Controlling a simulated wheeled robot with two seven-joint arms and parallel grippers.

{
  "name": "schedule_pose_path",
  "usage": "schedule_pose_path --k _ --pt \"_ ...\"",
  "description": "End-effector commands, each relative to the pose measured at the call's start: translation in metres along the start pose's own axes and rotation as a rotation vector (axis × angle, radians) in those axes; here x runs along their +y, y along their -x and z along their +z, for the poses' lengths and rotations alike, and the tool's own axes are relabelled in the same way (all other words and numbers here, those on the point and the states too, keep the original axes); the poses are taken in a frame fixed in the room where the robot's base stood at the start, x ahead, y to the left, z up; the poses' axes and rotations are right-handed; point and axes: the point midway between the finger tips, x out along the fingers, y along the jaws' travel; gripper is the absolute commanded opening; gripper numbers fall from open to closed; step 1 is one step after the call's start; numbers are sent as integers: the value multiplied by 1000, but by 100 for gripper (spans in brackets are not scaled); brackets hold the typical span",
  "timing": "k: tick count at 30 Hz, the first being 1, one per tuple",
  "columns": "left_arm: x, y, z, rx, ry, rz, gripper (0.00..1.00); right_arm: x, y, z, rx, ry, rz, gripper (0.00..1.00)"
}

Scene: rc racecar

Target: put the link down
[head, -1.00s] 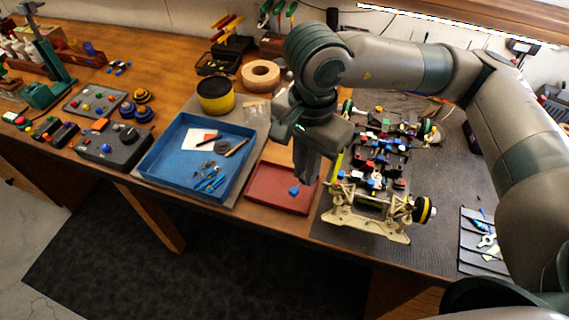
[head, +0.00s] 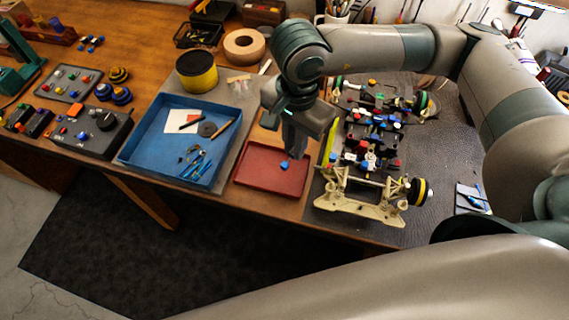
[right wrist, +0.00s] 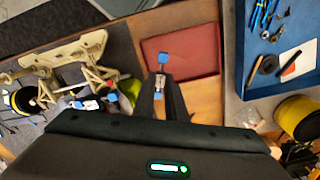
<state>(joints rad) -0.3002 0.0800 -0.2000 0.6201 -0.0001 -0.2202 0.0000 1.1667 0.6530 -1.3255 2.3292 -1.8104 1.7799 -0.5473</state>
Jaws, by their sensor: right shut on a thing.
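My right gripper (head: 287,152) points down over the red tray (head: 258,182), near the tray's right side. It is shut on the link, whose blue end (head: 284,164) sticks out below the fingertips. In the right wrist view the link's blue end (right wrist: 163,57) shows just beyond the fingers, in front of the red tray (right wrist: 195,48). I cannot tell whether the link touches the tray. My left gripper is not in view.
The cream-framed racecar (head: 362,200) stands on a dark mat just right of the tray. A blue tray (head: 140,153) with small tools and parts is to the left. The red tray looks otherwise empty.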

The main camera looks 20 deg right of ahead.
Motion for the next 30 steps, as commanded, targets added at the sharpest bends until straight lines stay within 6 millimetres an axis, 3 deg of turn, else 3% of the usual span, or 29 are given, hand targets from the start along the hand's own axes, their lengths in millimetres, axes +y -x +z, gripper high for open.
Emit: schedule_pose_path --k 9,23,30 --pt "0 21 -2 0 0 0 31 1 -42 0 0 -1 4 0" --pt "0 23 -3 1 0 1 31 1 -52 0 0 -1 2 0" --pt "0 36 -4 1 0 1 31 1 -77 0 0 -1 3 0"
